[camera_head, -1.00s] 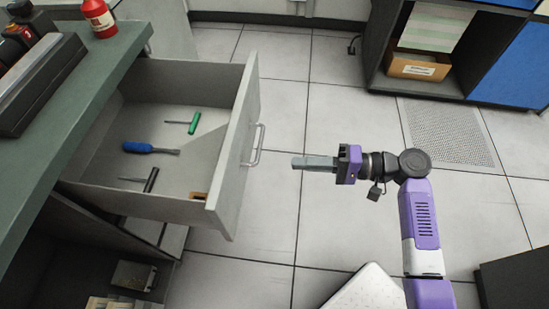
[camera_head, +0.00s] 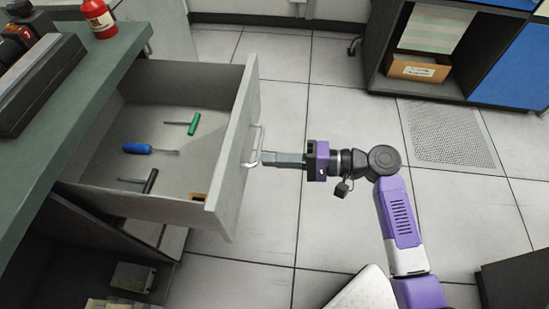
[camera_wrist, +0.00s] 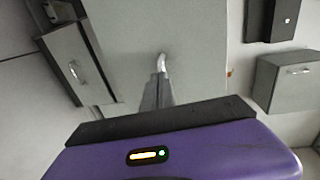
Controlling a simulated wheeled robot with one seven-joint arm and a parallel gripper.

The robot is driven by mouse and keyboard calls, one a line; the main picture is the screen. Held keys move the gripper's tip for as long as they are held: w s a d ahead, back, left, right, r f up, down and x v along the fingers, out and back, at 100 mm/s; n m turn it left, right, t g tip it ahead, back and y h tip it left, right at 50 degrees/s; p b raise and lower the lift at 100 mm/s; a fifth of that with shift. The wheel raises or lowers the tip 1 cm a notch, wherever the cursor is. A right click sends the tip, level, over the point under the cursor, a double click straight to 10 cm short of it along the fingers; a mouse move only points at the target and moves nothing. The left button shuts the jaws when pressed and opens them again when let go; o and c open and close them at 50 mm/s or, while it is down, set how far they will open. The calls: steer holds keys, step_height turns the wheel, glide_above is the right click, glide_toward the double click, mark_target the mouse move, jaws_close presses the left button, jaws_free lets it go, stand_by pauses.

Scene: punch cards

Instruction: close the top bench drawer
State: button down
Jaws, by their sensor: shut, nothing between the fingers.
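The top bench drawer (camera_head: 232,160) is pulled far out from under the green bench top (camera_head: 75,110). Its grey front carries a metal bar handle (camera_head: 256,143). Inside lie a blue-handled tool (camera_head: 137,148), a green-handled tool (camera_head: 194,124) and a dark-handled tool (camera_head: 150,181). My gripper (camera_head: 264,158) is shut and empty, its fingertips at the handle; whether they touch it I cannot tell. The wrist view shows the closed fingers (camera_wrist: 156,92) pointing at the drawer front (camera_wrist: 190,40), with part of the handle (camera_wrist: 162,62) just beyond the tips.
A red bottle (camera_head: 99,18) and a dark device (camera_head: 38,80) stand on the bench. Below the drawer is an open dark space with boxes. A shelf with a cardboard box (camera_head: 418,67) stands at the back right. The tiled floor (camera_head: 300,230) around my arm is mostly clear.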

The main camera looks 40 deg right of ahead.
steer(key=r+x, duration=0.1)
steer(key=x, duration=0.9)
steer(key=r+b+x, duration=0.1)
steer(key=x, duration=0.9)
steer(key=r+b+x, duration=0.1)
steer(key=x, duration=0.9)
steer(key=shift+w+a+r, duration=0.15)
steer(key=shift+w+a, duration=0.2)
steer(key=shift+a, duration=0.05)
steer(key=shift+w+a+r+b, duration=0.1)
steer(key=shift+w+a+b, duration=0.1)
steer(key=shift+w+b, duration=0.1)
steer(key=shift+r, duration=0.1)
steer(key=f+p+v, duration=0.1)
steer(key=v, duration=0.7)
steer(key=shift+r, duration=0.35)
steer(key=shift+s, duration=0.1)
